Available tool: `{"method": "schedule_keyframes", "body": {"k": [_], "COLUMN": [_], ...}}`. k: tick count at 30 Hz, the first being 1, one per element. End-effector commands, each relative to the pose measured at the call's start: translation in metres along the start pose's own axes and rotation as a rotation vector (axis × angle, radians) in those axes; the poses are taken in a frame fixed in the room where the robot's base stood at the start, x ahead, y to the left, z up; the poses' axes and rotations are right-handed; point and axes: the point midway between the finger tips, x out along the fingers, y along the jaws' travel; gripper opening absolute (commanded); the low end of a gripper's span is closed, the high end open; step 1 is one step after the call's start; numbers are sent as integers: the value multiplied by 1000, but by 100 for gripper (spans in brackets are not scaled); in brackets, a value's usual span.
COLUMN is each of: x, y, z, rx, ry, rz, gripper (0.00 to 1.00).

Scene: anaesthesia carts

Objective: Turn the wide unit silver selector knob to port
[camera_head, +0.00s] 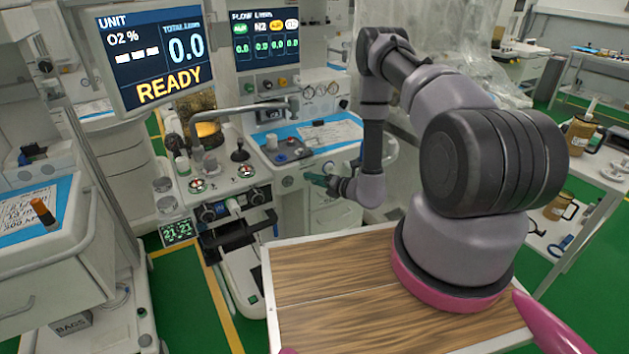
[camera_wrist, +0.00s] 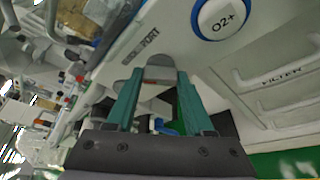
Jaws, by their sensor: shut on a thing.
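The wide unit (camera_head: 348,158) is the white anaesthesia cart with a worktop in the middle of the head view. In the wrist view, the silver selector knob (camera_wrist: 158,62) is on its pale front panel, partly hidden by the fingers. A label reading PORT (camera_wrist: 146,38) is printed just above it. My gripper (camera_wrist: 158,78) has its teal fingers on either side of the knob and is shut on it. In the head view my gripper (camera_head: 318,181) reaches the front face of the unit, and the knob cannot be made out there.
A blue-ringed O2+ button (camera_wrist: 220,16) is to the right of the knob. Drawers, one marked FILTER (camera_wrist: 280,75), lie farther right. The READY monitor (camera_head: 150,55) stands left on its arm. A shelf trolley (camera_head: 600,160) is at the right.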

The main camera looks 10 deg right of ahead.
Motion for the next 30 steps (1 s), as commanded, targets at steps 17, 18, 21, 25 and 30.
{"method": "schedule_keyframes", "body": {"k": [17, 18, 21, 25, 30], "x": [-1, -1, -1, 0, 0], "y": [-5, -6, -6, -6, -7], "z": [0, 0, 0, -1, -2], "rx": [479, 514, 602, 716, 865], "ry": [-4, -5, -4, -4, -5], "rz": [196, 210, 247, 294, 356], "gripper": [0, 0, 0, 0, 0]}}
